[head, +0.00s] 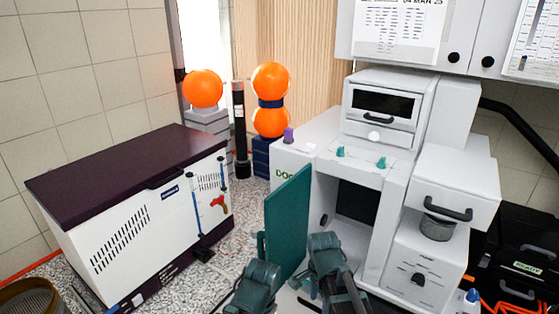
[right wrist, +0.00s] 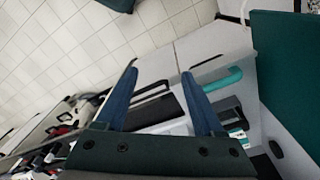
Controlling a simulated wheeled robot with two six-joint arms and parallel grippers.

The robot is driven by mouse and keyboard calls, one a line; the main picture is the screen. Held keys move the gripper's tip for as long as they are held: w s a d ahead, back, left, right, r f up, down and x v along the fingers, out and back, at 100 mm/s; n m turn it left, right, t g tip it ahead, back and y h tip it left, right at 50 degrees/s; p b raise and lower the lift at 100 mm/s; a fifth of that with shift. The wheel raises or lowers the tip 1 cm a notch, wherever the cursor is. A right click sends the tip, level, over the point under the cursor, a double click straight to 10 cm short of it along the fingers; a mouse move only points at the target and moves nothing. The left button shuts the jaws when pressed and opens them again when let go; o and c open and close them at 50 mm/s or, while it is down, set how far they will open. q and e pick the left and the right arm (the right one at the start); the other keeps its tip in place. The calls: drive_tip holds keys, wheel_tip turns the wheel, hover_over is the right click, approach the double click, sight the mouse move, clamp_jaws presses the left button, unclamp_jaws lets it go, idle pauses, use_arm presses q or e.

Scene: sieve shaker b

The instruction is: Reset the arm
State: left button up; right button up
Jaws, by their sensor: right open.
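My right gripper (right wrist: 161,100) shows in the right wrist view with its two blue fingers spread apart and nothing between them. Beyond the fingers are a pale surface, a dark slot and a teal handle (right wrist: 222,80). In the head view, dark teal links of my two arms rise from the bottom edge, in front of the white machine (head: 385,165). Neither gripper's fingertips can be made out there. A teal panel (head: 288,222) stands upright beside the machine's dark opening (head: 357,201); it lies just behind my arm links.
A white chest with a dark lid (head: 125,170) stands at the left. Orange balls (head: 203,88) are at the back. A white box with a drawer (head: 455,188) stands at the right, with a grey round container (head: 437,228) below its handle. A round sieve (head: 30,299) is at lower left.

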drive_tip(key=s+a+f+n+b, duration=0.5)
drive_tip(key=s+f+n+b, duration=0.4)
drive_tip(key=n, duration=0.8)
wheel_tip(320, 180, down, 3)
drive_tip(key=shift+f+h+b, duration=0.1)
drive_tip(key=shift+h+b, duration=0.2)
drive_tip(key=shift+b, duration=0.45)
drive_tip(key=shift+a, duration=0.1)
